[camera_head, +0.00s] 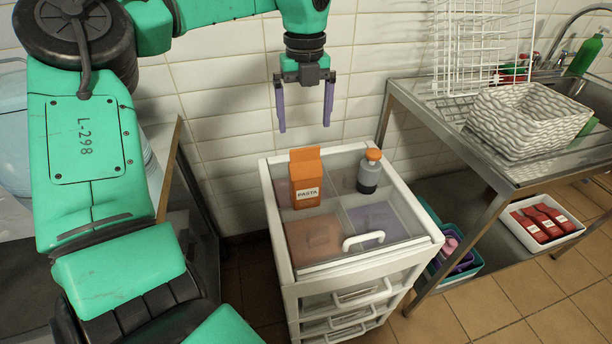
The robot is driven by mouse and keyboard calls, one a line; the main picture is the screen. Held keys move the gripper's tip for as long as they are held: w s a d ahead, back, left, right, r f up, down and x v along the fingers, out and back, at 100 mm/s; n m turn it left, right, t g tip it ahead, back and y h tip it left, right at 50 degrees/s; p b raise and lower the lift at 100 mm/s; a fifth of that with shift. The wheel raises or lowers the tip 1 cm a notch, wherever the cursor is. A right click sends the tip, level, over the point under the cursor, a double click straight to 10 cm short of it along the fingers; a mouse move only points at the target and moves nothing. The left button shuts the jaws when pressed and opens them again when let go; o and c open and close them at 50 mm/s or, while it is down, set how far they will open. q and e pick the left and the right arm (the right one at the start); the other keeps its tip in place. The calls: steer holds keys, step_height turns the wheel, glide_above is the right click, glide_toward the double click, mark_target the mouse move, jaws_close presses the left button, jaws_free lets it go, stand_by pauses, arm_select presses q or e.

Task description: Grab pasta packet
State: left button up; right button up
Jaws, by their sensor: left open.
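The pasta packet (306,178) is an orange carton with a white label reading PASTA. It stands upright near the back left of the top of a white drawer unit (366,258). My left gripper (305,128) points down above and behind the packet, apart from it, with its two purple fingers spread and nothing between them. My left arm comes in from the left and reaches over the top of the picture. My right gripper is not in view.
A grey bottle with an orange top (369,172) stands right of the packet. The unit's lid has a white handle (363,240). A metal sink counter (452,130) with a woven basket (527,120) is at the right. A tiled wall is behind.

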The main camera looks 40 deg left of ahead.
mark_target(305, 172)
arm_select(q)
steer(key=shift+w+a+f+b, duration=0.1)
steer(key=shift+f+b, duration=0.05)
steer(key=shift+f, duration=0.35)
steer(key=shift+w+a+f+b, duration=0.1)
steer(key=shift+f+b, duration=0.05)
steer(key=shift+f, duration=0.6)
steer(key=f, duration=0.8)
steer(key=f+p, duration=0.1)
steer(key=f, duration=0.3)
steer(key=shift+s+d+f, duration=0.2)
steer(key=shift+s+f, duration=0.05)
steer(key=shift+f, duration=0.05)
steer(key=shift+w+a+f, duration=0.1)
steer(key=shift+f, duration=0.2)
steer(key=c, duration=1.1)
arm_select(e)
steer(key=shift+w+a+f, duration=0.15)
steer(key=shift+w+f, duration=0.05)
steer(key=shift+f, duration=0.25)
arm_select(q)
steer(key=shift+r, duration=0.2)
step_height(305, 172, up, 17)
steer(key=shift+f, duration=0.2)
steer(key=shift+r+p, duration=0.4)
steer(key=shift+r, duration=1.15)
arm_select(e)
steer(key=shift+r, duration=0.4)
